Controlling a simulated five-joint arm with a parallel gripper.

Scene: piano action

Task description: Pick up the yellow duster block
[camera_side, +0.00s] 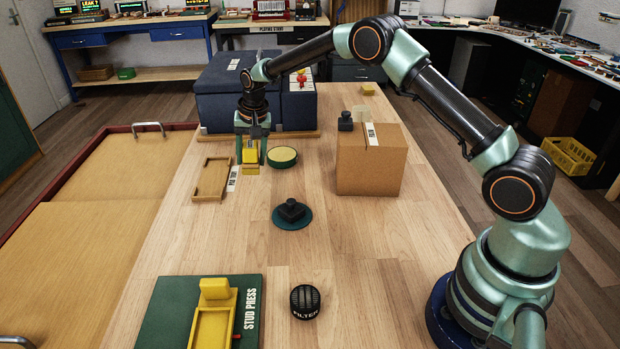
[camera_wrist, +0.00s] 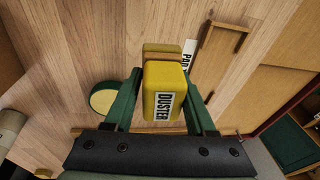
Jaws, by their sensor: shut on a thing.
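The yellow duster block (camera_side: 250,157) is between the fingers of my gripper (camera_side: 251,150), near the wooden tray in the side view. In the wrist view the block (camera_wrist: 158,98) shows a white DUSTER label, with a green finger of my gripper (camera_wrist: 162,105) on each side. My gripper is shut on it. A yellow and brown layered end (camera_wrist: 162,53) shows beyond the labelled part. I cannot tell whether the block is clear of the table.
A shallow wooden tray (camera_side: 211,179) lies left of the gripper, a round yellow-topped green pad (camera_side: 282,156) right of it. A dark blue box (camera_side: 224,99) stands behind. A cardboard box (camera_side: 370,166) stands right. A dark knob on a disc (camera_side: 292,211) sits nearer.

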